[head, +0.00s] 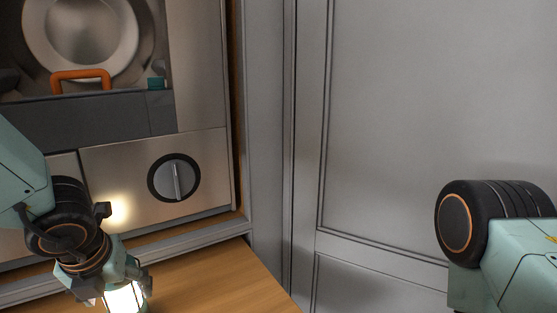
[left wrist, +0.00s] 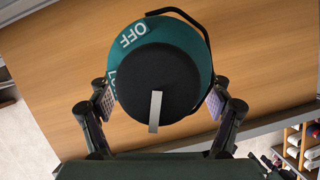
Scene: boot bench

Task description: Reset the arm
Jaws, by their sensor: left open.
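My left gripper (head: 116,284) is low at the left in the head view, pointing down over the wooden surface. In the left wrist view the same gripper (left wrist: 160,97) is open, one finger on each side of a round teal lantern (left wrist: 184,48). The lantern has a black top, white "OFF" lettering, a thin black handle and a pale tab. Its lit lower part (head: 125,299) glows white below the gripper in the head view. I cannot tell whether the fingers touch it. My right arm enters at the right edge; its gripper is out of view.
Behind the gripper is a metal panel with a round knob (head: 174,178). Above it an orange handle (head: 81,80) sits before a round metal plate (head: 83,35). A grey panelled door (head: 400,120) fills the right. The wooden top (head: 215,284) is bare right of the lantern.

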